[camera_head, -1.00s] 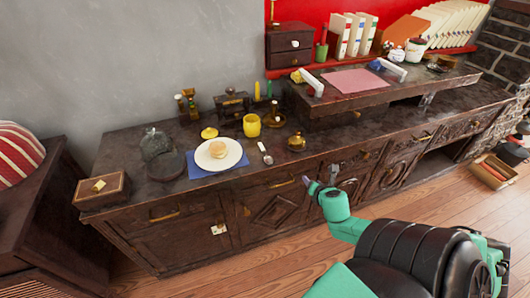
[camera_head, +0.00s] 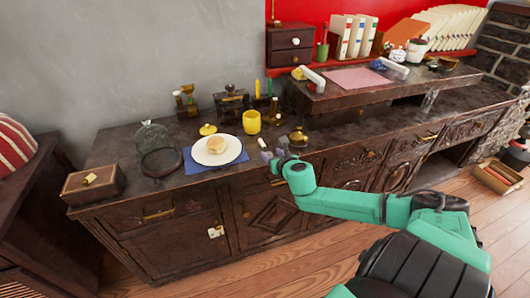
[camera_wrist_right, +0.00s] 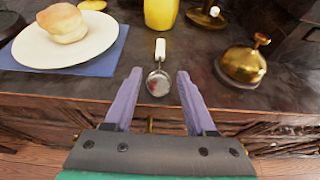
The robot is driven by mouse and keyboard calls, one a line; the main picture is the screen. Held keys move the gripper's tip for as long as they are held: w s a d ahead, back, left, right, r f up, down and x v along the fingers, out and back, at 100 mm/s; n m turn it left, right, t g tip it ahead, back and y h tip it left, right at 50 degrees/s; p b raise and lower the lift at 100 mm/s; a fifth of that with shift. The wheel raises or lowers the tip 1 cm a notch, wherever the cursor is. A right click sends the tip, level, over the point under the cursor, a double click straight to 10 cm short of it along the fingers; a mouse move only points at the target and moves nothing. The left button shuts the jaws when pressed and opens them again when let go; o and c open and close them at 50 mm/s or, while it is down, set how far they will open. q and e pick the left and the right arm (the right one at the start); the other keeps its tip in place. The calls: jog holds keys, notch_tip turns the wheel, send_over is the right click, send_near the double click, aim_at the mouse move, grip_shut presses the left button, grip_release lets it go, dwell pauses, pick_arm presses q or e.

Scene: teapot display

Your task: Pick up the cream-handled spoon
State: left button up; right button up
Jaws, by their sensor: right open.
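The cream-handled spoon (camera_wrist_right: 159,80) lies on the dark wooden cabinet top in the right wrist view, its cream handle pointing away and its metal bowl nearest me. In the head view only its pale handle (camera_head: 262,144) shows, just beyond my right gripper. My right gripper (camera_head: 275,157) is over the cabinet's front edge. In the right wrist view its two purple fingers (camera_wrist_right: 158,78) are open and spread to either side of the spoon's bowl, with nothing held. Whether they are level with the spoon I cannot tell. My left gripper is not in view.
A white plate with a bun (camera_wrist_right: 66,37) on a blue napkin (camera_head: 213,162) lies left of the spoon. A brass bell (camera_wrist_right: 242,62) sits close on the right. A yellow cup (camera_head: 251,121) stands behind. A raised shelf (camera_head: 380,88) fills the right.

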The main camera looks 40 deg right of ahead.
aim_at(267, 151)
jog(key=x, duration=0.3)
jog(key=shift+w+d+f+b, duration=0.1)
jog(key=shift+w+f+b, duration=0.15)
jog(key=shift+f+b, duration=0.05)
jog(key=shift+s, duration=0.1)
grip_shut()
